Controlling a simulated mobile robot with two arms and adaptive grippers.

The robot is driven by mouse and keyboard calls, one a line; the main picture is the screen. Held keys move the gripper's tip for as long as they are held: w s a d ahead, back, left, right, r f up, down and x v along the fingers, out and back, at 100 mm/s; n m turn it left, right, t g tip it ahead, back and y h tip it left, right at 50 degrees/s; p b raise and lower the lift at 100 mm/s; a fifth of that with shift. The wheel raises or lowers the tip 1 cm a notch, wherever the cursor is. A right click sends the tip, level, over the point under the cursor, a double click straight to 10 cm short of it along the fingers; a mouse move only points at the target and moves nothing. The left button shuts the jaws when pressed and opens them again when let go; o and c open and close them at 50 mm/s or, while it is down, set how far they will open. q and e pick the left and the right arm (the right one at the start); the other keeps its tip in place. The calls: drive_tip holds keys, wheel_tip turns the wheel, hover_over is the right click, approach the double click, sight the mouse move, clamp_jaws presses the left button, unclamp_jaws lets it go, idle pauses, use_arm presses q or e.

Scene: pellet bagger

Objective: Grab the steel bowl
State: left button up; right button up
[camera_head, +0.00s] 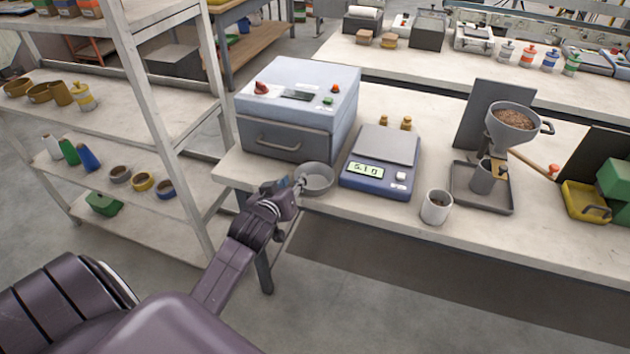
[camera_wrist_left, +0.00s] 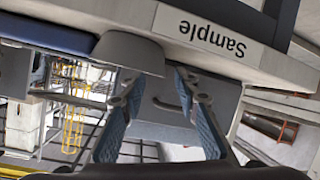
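The steel bowl (camera_head: 317,179) is a round grey bowl upright at the front edge of the bench, between the grey oven-like box and the scale. My left gripper (camera_head: 297,185) is just left of the bowl, close to its rim. In the left wrist view, which is upside down, the bowl (camera_wrist_left: 131,52) is ahead of the gripper (camera_wrist_left: 158,84), mostly toward the left finger. The two fingers are apart with nothing visibly clamped between them. I cannot tell whether a fingertip touches the bowl. My right gripper is not in view.
A grey box (camera_head: 297,105) with a handle stands behind the bowl. A blue scale (camera_head: 379,163) is close on its right, then a cup (camera_head: 436,207) and a hopper stand (camera_head: 513,125). A shelf rack (camera_head: 165,115) rises left of my arm. A "Sample" label (camera_wrist_left: 212,33) marks the bench edge.

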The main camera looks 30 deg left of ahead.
sight(299, 171)
use_arm(q)
drive_tip(key=x, duration=0.3)
drive_tip(key=shift+w+a+r+p, duration=0.2)
drive_tip(key=shift+r+p, duration=0.05)
drive_tip(key=shift+p, duration=0.1)
drive_tip(key=shift+w+a+f, duration=0.1)
drive_tip(key=shift+w+f, duration=0.2)
drive_tip(key=shift+w, duration=0.15)
drive_tip(key=shift+c, duration=0.3)
drive_tip(key=shift+r, duration=0.1)
clamp_jaws()
